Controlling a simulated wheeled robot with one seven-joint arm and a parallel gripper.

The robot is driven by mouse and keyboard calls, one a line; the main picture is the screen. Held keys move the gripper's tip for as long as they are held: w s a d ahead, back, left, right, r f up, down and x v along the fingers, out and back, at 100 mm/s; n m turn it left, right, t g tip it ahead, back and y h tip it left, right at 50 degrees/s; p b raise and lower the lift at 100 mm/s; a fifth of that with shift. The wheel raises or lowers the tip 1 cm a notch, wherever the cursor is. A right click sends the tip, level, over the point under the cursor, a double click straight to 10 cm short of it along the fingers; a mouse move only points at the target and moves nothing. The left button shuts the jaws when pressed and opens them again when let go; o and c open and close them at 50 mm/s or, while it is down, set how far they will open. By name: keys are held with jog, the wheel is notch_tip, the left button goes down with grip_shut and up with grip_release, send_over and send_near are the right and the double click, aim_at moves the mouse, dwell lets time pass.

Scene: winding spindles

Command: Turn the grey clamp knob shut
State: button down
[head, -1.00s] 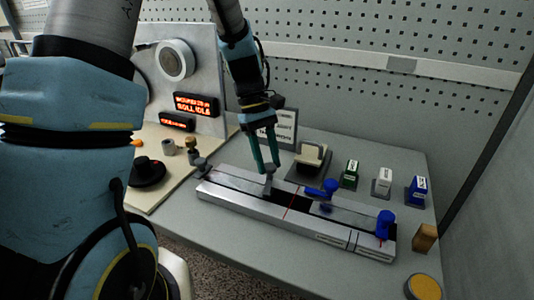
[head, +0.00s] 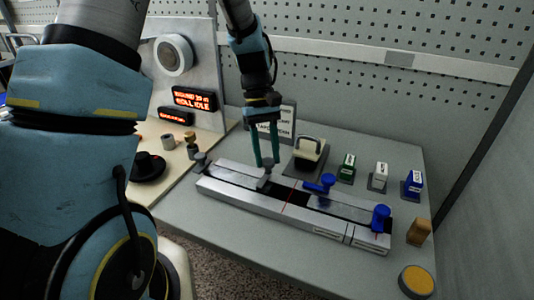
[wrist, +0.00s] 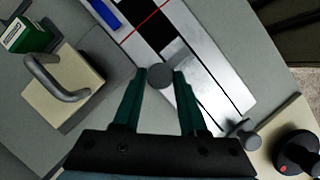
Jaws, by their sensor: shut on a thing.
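The grey clamp knob (head: 266,167) stands on the left part of the long metal track (head: 240,200). My gripper (head: 266,161) reaches down onto it from above, its two dark green fingers on either side of the knob's top. In the wrist view the round grey knob top (wrist: 160,75) sits between the fingertips (wrist: 161,74), and the gripper is shut on it. A small grey plate under the knob lies on the track. The knob's exact turn angle cannot be told.
A second grey knob (head: 200,159) stands at the track's left end. A cream block with a handle (head: 309,152) and green, white and blue boxes (head: 346,167) stand behind the track. A lit panel (head: 194,99) is at left.

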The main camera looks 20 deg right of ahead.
jog(key=shift+c, duration=2.3)
grip_release()
jog(key=b+v, duration=0.2)
jog(key=v, duration=0.9)
jog(key=shift+f, duration=0.1)
jog(key=s+a+f+t, duration=0.1)
jog(key=a+f+t, duration=0.2)
jog(key=a, duration=0.9)
jog(key=s+a+f+m+t, duration=0.1)
jog(key=s+a+f+t, duration=0.1)
jog(key=a, duration=1.1)
jog(key=shift+s+f+t, duration=0.25)
jog(key=shift+f+t, duration=0.25)
